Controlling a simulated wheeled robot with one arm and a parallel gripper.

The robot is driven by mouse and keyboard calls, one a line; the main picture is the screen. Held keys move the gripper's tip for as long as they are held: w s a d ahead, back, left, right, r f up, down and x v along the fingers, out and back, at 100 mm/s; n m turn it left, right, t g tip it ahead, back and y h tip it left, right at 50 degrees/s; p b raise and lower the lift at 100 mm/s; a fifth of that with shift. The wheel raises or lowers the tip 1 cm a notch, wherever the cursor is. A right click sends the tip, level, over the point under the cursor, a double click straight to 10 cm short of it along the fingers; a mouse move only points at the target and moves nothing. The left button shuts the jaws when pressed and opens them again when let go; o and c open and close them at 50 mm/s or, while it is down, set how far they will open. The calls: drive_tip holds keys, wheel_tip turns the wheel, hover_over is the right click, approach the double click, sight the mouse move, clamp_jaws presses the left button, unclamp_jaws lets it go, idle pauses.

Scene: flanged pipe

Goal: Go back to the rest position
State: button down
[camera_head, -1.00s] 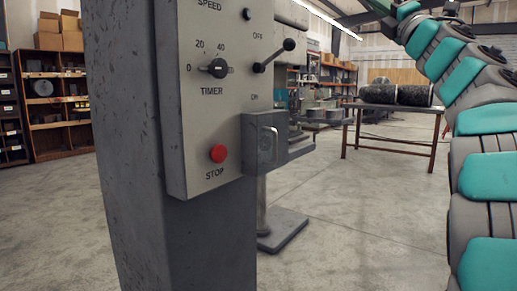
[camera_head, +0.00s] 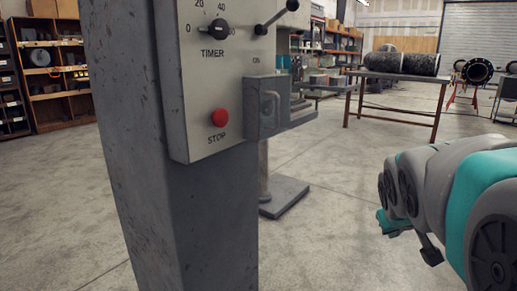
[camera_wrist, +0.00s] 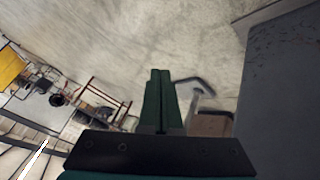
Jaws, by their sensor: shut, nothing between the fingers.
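My gripper (camera_wrist: 160,76) shows in the wrist view with its two dark green fingers together and nothing between them. It points over bare concrete floor, apart from the grey machine column (camera_wrist: 284,100) at the right of that view. In the head view my arm is folded low at the right, clear of the machine; I cannot make out the fingertips there. A dark pipe with a flanged round end (camera_head: 478,70) stands on a red stand at the far right.
The column (camera_head: 190,210) stands close at left-centre, with a control panel (camera_head: 222,85), a red stop button (camera_head: 219,117) and a jutting bracket (camera_head: 270,105). A table (camera_head: 432,78) bears dark cylinders (camera_head: 400,63). Shelves (camera_head: 55,85) stand at far left.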

drive_tip(key=s+a+f+g+y, duration=0.1)
drive_tip(key=s+a+f+g, duration=0.2)
drive_tip(key=s, duration=0.6)
drive_tip(key=s+a+f+g+y, duration=0.1)
drive_tip(key=s+a+f+g, duration=0.1)
drive_tip(key=s+a+f, duration=0.4)
drive_tip(key=s+a+f+g+y, duration=0.1)
drive_tip(key=s+a+f+g, duration=0.2)
drive_tip(key=s, duration=0.9)
wheel_tip(320, 180, down, 4)
drive_tip(key=shift+a+r+m+g+y, duration=0.3)
drive_tip(key=shift+a+m+y, duration=0.1)
drive_tip(key=shift+a, duration=0.45)
